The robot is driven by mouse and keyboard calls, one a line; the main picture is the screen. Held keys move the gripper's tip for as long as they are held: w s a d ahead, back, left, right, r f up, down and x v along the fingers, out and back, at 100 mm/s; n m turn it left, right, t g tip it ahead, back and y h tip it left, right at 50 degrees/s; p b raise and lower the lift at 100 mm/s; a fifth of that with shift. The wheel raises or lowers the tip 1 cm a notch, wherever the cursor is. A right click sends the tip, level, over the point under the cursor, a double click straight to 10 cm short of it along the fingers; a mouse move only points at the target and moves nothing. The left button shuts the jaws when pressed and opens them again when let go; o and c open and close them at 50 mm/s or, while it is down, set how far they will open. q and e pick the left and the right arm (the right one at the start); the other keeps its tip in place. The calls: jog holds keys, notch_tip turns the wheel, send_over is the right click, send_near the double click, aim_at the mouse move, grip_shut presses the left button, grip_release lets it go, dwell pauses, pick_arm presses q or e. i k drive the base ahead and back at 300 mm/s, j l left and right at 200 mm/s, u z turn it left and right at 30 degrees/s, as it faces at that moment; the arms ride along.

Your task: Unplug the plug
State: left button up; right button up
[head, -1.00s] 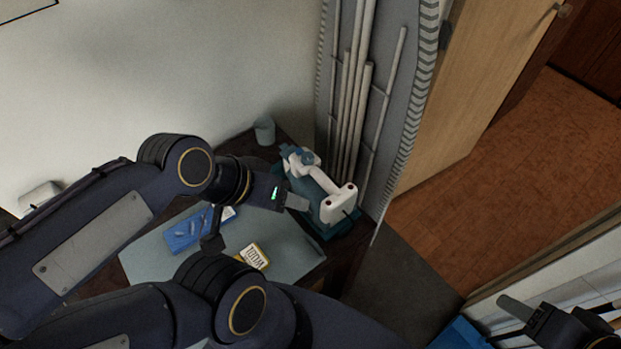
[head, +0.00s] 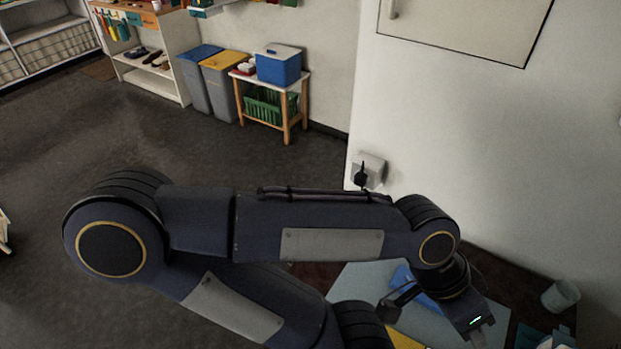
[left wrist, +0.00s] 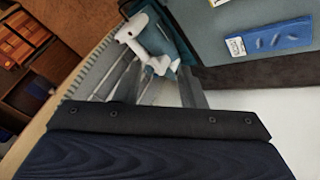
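A black plug (head: 361,174) sits in a white wall socket (head: 374,162) on the side of the white wall, just above my left forearm in the head view. My left gripper (head: 480,336) is well to the right of and below the plug, over the workbench, near the bottom edge. In the left wrist view its two grey fingers (left wrist: 160,90) stand apart with nothing seen held between them. The plug is not in the left wrist view. My right gripper is not in view.
The workbench mat (head: 355,288) holds a blue packet (head: 412,284) and a yellow box (head: 402,340). A grey cup (head: 560,295) stands at the bench's right. A white and teal tool (left wrist: 140,40) is beyond the fingers. Bins and a small table stand behind; dark floor is clear.

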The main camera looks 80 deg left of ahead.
aim_at(360, 181)
jog(key=u, duration=2.4)
jog(key=k+j, duration=0.1)
jog(key=j, duration=0.3)
jog(key=k+j+z, duration=0.1)
jog(key=j, duration=0.25)
jog(key=k+j, duration=0.15)
jog(key=j, duration=0.25)
jog(key=j+z, duration=0.45)
jog(key=j, duration=1)
jog(key=i+j+z, duration=0.2)
jog(key=i+j, duration=0.2)
jog(key=i+j+z, duration=0.25)
jog(key=j, duration=0.35)
jog(key=i, duration=0.5)
